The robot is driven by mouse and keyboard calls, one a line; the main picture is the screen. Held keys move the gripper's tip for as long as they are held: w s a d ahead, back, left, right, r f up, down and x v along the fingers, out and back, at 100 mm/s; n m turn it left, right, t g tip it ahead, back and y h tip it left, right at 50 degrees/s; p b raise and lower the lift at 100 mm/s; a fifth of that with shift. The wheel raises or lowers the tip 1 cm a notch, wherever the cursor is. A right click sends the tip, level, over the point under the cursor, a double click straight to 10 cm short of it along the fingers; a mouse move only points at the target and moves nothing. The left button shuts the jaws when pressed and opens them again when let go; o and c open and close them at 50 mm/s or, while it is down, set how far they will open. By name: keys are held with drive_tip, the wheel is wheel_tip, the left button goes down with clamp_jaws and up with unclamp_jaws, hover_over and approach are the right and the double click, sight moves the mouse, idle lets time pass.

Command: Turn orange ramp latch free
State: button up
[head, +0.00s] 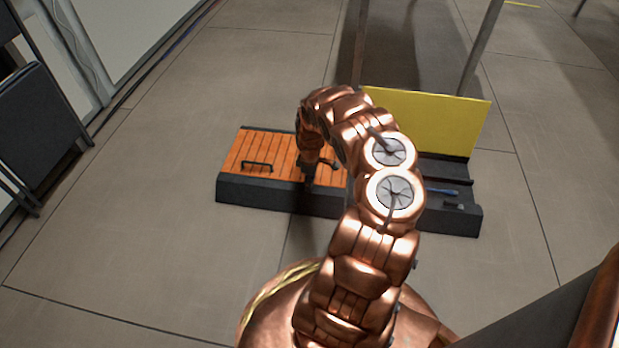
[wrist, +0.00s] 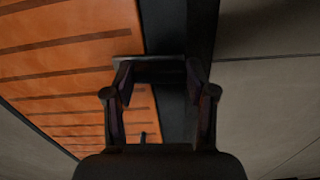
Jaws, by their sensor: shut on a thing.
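The orange slatted ramp panel (head: 240,150) lies flat at the left of a low dark base (head: 240,190) on the floor. It also fills the upper left of the wrist view (wrist: 60,45). My gripper (head: 309,184) points down at the front edge of the base, by the panel's right part. In the wrist view my gripper (wrist: 157,75) has its fingers on both ends of a short dark bar, the latch (wrist: 158,60), at the panel's edge. The fingers are closed on it. My arm hides the latch in the head view.
A black handle (head: 257,167) sits on the orange panel. A yellow panel (head: 430,120) stands upright behind the base's right part. A blue-handled item (head: 441,191) lies in the dark right section. Floor in front is clear; dark chairs (head: 40,120) stand at the left.

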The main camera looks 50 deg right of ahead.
drive_tip(key=p, duration=0.1)
drive_tip(key=m+p, duration=0.1)
drive_tip(key=p, duration=0.1)
drive_tip(key=shift+a+r, duration=0.2)
drive_tip(key=shift+a, duration=0.05)
drive_tip(key=shift+s+f+m+p, duration=0.15)
drive_tip(key=shift+m+p, duration=0.25)
drive_tip(key=shift+p, duration=0.65)
drive_tip(key=shift+s+d+m+p, duration=0.1)
drive_tip(key=shift+s+m+p, duration=0.05)
drive_tip(key=shift+m+p, duration=1.3)
drive_tip(key=m+p, duration=0.1)
drive_tip(key=m, duration=0.1)
drive_tip(key=m+p, duration=0.1)
drive_tip(key=m, duration=0.2)
drive_tip(key=m+p, duration=0.1)
drive_tip(key=m, duration=0.1)
drive_tip(key=shift+s+m, duration=0.25)
drive_tip(key=shift+s+m+p, duration=0.1)
drive_tip(key=shift+m+p, duration=0.4)
drive_tip(key=shift+m, duration=0.7)
drive_tip(key=shift+f+m+p, duration=0.1)
drive_tip(key=shift+m+p, duration=0.3)
drive_tip(key=shift+m, duration=0.9)
drive_tip(key=shift+d, duration=0.1)
